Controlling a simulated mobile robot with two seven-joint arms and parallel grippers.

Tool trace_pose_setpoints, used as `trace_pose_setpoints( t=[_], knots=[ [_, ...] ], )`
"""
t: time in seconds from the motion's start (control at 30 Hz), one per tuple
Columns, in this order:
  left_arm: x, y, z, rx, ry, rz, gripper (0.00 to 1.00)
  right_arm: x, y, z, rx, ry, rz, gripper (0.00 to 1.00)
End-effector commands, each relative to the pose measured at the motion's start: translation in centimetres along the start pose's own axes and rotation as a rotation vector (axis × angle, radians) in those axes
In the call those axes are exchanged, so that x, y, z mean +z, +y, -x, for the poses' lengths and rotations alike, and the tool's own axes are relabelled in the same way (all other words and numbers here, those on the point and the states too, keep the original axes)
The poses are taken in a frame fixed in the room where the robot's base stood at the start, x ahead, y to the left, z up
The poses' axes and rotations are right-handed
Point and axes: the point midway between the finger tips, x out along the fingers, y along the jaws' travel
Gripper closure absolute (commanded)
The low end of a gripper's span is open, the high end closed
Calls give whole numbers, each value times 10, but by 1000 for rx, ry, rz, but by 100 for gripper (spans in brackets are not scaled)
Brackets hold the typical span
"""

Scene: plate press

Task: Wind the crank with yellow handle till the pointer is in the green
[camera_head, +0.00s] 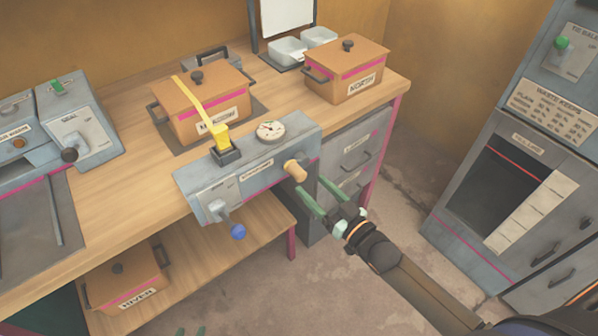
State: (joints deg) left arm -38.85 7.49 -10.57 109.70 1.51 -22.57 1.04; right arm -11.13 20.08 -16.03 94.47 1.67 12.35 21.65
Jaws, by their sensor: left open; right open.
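A grey machine (203,182) sits at the front edge of the wooden bench. A tan-yellow handle (295,171) sticks out at the right end of its front; its crank arm is hard to make out. A round white dial (270,131) is on top; its pointer and any green zone are too small to read. My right gripper (310,187) is open, its green fingertips just in front of and below the tan-yellow handle, with nothing held. My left gripper (190,331) shows only green fingertips at the bottom edge, open and away from the machine.
A grey cabinet (440,215) stands right, with open floor between.

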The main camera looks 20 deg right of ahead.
Motion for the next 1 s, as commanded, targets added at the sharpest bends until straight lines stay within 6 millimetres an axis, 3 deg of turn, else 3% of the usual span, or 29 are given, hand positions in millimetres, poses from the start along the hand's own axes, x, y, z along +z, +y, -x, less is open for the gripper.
trace_pose_setpoints(
  t=[0.1,0.33,0.77,1.0],
  knots=[
    [1,0,0,0,0,0,55,-1,0,-24,0,2,-1,32],
    [2,0,-1,0,-1,0,55,0,0,-54,1,0,0,32],
    [2,0,-1,-1,-1,0,55,1,0,-64,0,-2,0,32],
    [2,0,-1,-1,-1,0,55,1,0,-64,1,-2,0,57]
  ],
)
